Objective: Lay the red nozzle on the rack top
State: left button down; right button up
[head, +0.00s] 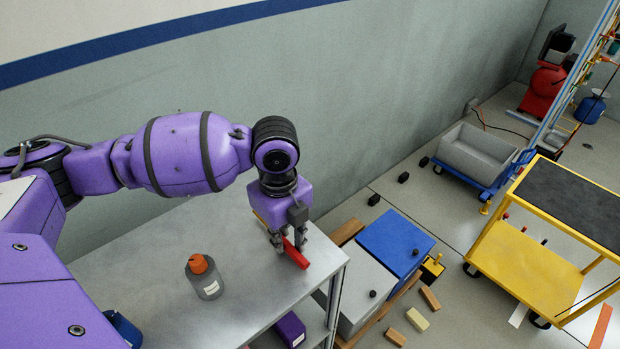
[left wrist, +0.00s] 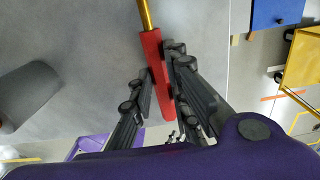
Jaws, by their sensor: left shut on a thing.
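The red nozzle (head: 296,254) is a slim red bar with a brass-coloured tube (left wrist: 145,14) at one end, seen in the left wrist view. My left gripper (head: 288,241) is shut on the nozzle, which also shows between the fingers in the left wrist view (left wrist: 155,60). The nozzle is over the grey rack top (head: 150,265), near its right edge. I cannot tell whether it touches the surface. My right gripper is not in view.
A purple box (head: 291,329) is on the shelf below. Grey (head: 362,290) and blue (head: 396,241) boxes stand beside the rack. A yellow cart (head: 530,262) is at right.

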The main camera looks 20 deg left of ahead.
aim_at(285, 241)
pick_arm(q)
jog(key=shift+f, duration=0.3)
jog(key=shift+f, duration=0.2)
jog(key=c, duration=1.7)
grip_release()
jog(key=shift+o, duration=0.2)
notch_tip(285, 241, up, 12)
jog(key=p, duration=0.1)
jog(key=shift+r, duration=0.25)
